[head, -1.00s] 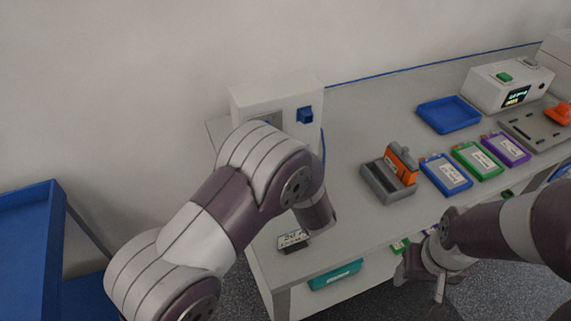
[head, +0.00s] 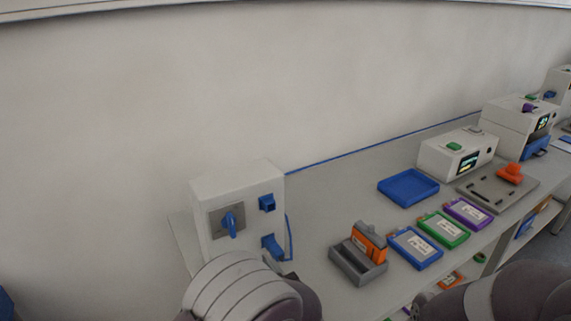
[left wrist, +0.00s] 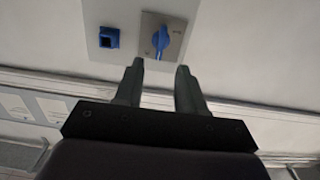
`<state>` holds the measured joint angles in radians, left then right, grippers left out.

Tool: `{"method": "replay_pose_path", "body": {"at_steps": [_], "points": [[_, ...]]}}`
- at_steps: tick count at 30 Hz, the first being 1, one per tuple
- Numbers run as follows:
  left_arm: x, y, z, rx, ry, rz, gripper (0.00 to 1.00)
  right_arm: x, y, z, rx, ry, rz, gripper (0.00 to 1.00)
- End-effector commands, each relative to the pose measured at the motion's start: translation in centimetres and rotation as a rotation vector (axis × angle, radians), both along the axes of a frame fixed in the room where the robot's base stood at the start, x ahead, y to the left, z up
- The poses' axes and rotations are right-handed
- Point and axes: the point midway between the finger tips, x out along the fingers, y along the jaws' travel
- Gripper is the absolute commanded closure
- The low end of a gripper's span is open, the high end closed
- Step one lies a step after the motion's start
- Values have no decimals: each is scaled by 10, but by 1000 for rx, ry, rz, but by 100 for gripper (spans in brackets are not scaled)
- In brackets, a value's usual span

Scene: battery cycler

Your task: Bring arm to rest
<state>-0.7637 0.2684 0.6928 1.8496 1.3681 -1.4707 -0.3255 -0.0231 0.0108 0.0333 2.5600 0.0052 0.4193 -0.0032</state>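My left arm comes in at the bottom of the head view, with its gripper out of that frame. In the left wrist view my left gripper (left wrist: 160,80) is open, its two dark fingers apart with nothing between them. Beyond the fingertips is the white box's front, with a blue rotary switch (left wrist: 161,40) and a blue socket (left wrist: 109,37). The white box (head: 262,178) stands at the left end of the bench in the head view. My right arm shows at the lower right, and its gripper is outside the frame.
The bench (head: 325,190) holds a grey holder (head: 345,262) with an orange module, blue (head: 415,248), green (head: 443,229) and purple (head: 468,213) packs, a blue tray (head: 408,187), and a grey fixture (head: 490,195). White instruments (head: 440,160) stand farther right.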

Motion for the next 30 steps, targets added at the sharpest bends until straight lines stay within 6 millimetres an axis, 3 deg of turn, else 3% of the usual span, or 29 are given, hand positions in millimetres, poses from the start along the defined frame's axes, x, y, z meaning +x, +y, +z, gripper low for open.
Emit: {"method": "replay_pose_path", "body": {"at_steps": [2,4,6,8,11,13,16,18,21,30], "points": [[6,-14,-22,-73,77,-80,61,0,0,0,0,0,0,38],[7,-45,-58,-166,242,-254,61,0,0,0,0,0,0,38],[-6,-79,-89,-269,470,-456,61,0,0,0,0,0,0,38],[-30,-90,-107,-337,693,-589,61,0,0,0,0,0,0,38],[-89,-64,-116,-379,1075,-705,61,0,0,0,0,0,0,38],[-132,-18,-108,-364,1310,-701,61,0,0,0,0,0,0,38],[-169,43,-90,-334,1477,-631,61,0,0,0,0,0,0,38],[-171,75,-77,-339,1457,-575,61,0,0,0,0,0,0,38],[-162,94,-67,-388,1391,-513,61,0,0,0,0,0,0,38],[-162,98,-67,-403,1385,-498,61,0,0,0,0,0,0,38]]}}
